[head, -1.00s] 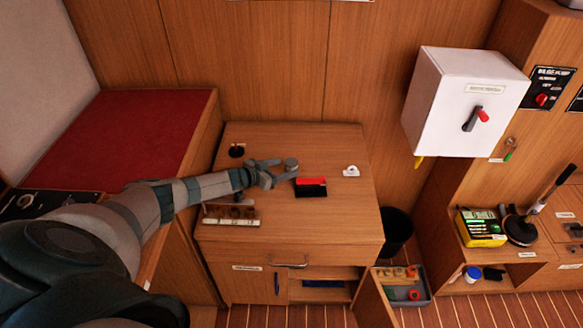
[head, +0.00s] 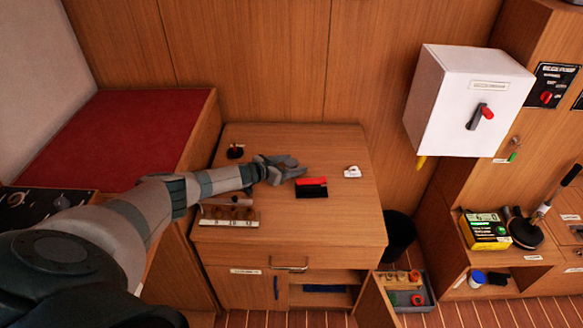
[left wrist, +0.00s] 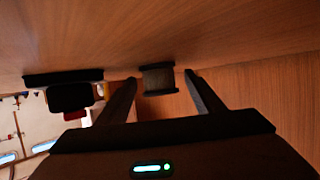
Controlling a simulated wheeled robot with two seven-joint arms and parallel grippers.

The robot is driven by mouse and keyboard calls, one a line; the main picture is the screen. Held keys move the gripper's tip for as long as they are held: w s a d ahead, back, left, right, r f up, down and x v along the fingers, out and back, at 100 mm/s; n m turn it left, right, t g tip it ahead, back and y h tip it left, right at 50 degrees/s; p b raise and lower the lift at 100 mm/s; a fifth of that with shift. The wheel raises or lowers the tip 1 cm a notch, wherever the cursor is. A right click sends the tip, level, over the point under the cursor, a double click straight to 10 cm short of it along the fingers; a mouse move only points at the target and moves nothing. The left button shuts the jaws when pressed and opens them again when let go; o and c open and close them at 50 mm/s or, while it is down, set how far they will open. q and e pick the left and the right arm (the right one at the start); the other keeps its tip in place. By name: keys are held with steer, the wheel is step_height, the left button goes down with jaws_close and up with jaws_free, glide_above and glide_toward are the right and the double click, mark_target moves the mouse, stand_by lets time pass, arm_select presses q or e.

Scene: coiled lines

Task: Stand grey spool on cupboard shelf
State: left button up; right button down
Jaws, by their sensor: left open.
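My left gripper (head: 292,170) is low over the cabinet top, open. In the left wrist view, the open fingers (left wrist: 160,76) reach towards a dark grey spool (left wrist: 158,79), which shows between their tips with a gap on the right. It stands against the wooden top. In the head view I cannot make out the spool apart from the gripper, which covers its place. The cupboard shelf (head: 323,290) shows inside the open lower right compartment of the cabinet, with a dark blue thing on it. My right gripper is not in view.
A red and black block (head: 312,187) lies just right of the gripper, and a white coil (head: 352,171) further right. A rack (head: 229,214) and a black spool (head: 235,152) stand on the left. The open door (head: 375,300) and a grey tray (head: 405,290) are below right.

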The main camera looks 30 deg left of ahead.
mark_target(291, 162)
arm_select(q)
steer(key=c, duration=1.3)
steer(key=shift+o, duration=0.2)
steer(key=shift+r, duration=0.15)
